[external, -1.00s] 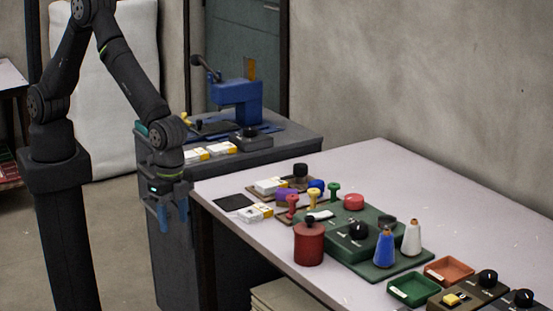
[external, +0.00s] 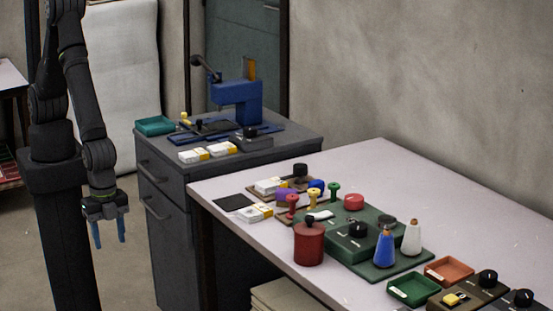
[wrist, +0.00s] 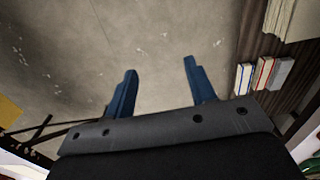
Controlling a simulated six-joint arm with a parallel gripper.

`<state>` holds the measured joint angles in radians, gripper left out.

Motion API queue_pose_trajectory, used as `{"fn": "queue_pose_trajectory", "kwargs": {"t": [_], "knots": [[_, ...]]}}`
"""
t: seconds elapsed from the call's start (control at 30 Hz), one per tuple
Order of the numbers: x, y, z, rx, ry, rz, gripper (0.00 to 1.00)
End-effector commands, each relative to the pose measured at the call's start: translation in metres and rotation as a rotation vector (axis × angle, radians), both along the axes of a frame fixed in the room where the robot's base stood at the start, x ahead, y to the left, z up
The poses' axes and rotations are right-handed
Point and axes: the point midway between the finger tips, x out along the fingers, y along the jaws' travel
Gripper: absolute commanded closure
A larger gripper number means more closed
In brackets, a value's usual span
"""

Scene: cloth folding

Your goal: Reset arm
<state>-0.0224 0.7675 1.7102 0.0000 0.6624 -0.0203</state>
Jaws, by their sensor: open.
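My gripper (external: 109,238) hangs pointing down in the external view, to the left of the grey cabinet and beside my dark column. Its two blue fingers are apart with nothing between them. In the wrist view the blue fingers (wrist: 158,85) are spread over bare floor. No cloth shows in the frames.
The grey cabinet (external: 165,245) bears a blue press (external: 238,101), a teal tray (external: 155,125) and white boxes (external: 194,156). The pale table (external: 450,220) at right holds a red canister (external: 309,244), spools and trays. Floor around my gripper is clear.

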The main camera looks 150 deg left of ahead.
Motion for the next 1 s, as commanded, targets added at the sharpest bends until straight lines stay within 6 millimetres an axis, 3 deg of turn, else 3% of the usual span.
{"fn": "queue_pose_trajectory", "kwargs": {"t": [0.2, 0.43, 0.77, 1.0], "knots": [[0.012, 0.029, 0.004, 0.000, 0.001, 0.097, 0.49], [0.015, 0.037, 0.006, 0.000, 0.002, 0.127, 0.49], [0.015, 0.035, 0.005, 0.000, 0.002, 0.121, 0.49], [0.003, 0.008, 0.001, 0.000, 0.002, 0.030, 0.49]]}}
